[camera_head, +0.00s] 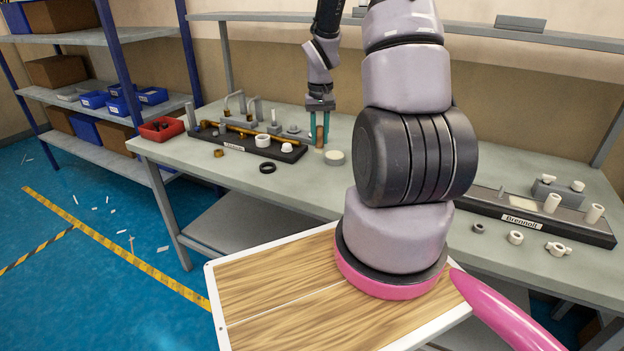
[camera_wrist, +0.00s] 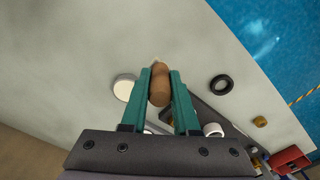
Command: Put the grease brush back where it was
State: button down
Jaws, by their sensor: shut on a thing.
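My gripper (camera_head: 319,124) is over the workbench (camera_head: 200,170), to the right of the left black tray. Its teal fingers are shut on the grease brush (camera_head: 320,133), which has a brown wooden handle. In the wrist view the brush (camera_wrist: 159,85) stands out between the fingertips (camera_wrist: 160,90). It looks roughly upright in the head view, with a pale lower end close to the bench top. I cannot tell whether it touches the bench. A round cream tin (camera_head: 334,157) stands just right of the brush; it also shows in the wrist view (camera_wrist: 124,87).
The black tray (camera_head: 294,153) holds brass pipes and fittings. A black ring (camera_head: 267,168) and a brass ring (camera_head: 218,153) lie in front of it. A red bin (camera_head: 161,128) is at the left end. Another tray (camera_head: 480,206) with white fittings lies right.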

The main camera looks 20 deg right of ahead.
aim_at(318, 147)
jog(key=f, duration=0.4)
jog(key=shift+a+f, duration=0.2)
jog(key=shift+f, duration=0.05)
jog(key=shift+d+f, duration=0.1)
jog(key=shift+f, duration=2.45)
jog(key=shift+f, duration=0.15)
jog(key=c, duration=0.7)
grip_release()
jog(key=shift+o, duration=0.2)
